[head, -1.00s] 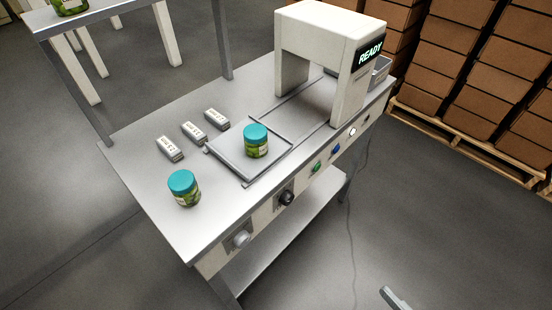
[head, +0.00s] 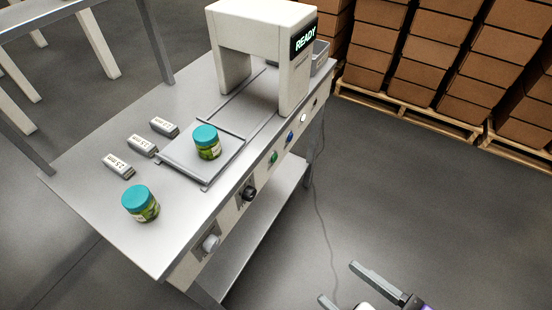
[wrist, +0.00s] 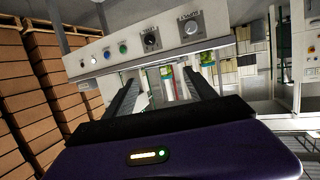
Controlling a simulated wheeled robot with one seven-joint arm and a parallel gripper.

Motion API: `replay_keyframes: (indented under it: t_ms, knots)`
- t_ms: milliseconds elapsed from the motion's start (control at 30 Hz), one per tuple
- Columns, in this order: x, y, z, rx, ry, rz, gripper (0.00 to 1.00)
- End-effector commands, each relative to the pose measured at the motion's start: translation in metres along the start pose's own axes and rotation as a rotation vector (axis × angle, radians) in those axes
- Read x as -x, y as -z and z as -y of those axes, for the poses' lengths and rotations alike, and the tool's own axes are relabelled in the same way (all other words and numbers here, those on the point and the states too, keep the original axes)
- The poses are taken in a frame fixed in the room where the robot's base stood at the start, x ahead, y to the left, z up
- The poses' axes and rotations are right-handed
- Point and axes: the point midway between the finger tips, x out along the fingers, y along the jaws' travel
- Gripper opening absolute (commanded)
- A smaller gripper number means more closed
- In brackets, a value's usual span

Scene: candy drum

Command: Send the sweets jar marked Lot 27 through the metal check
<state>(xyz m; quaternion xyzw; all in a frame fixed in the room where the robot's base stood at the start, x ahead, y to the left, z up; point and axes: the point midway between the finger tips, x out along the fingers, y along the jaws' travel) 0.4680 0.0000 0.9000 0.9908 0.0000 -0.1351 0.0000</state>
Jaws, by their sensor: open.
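Two green sweets jars with teal lids stand upright in the head view. One jar (head: 208,148) is on the sliding tray (head: 185,168) before the metal detector arch (head: 232,65); the other jar (head: 142,207) is on the bare table at the near left. I cannot read a lot number on either. The arch display (head: 305,37) reads READY. My gripper (head: 340,284) is open and empty, low at the bottom right, apart from the table and both jars. In the wrist view its two fingers point toward the bench's control panel (wrist: 105,57).
The panel carries a green button (head: 274,158), blue button (head: 290,136), white button (head: 304,118), black knob (head: 248,193) and grey knob (head: 210,243). Three labelled test blocks (head: 142,146) lie left of the tray. Stacked cartons (head: 380,55) stand behind. Floor right of the bench is clear.

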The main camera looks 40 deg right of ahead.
Motion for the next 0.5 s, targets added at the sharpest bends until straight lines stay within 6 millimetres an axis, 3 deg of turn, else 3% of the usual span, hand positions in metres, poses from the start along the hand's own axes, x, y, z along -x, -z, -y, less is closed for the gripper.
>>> replay_keyframes:
  t_ms: [33,300,500]
  knots:
    - [0.0000,0.0000,0.0000,0.000,0.000,0.000,0.52]
    - [0.0000,0.0000,0.0000,0.000,0.000,0.000,0.00]
    - [0.0000,0.0000,0.0000,0.000,0.000,0.000,0.00]
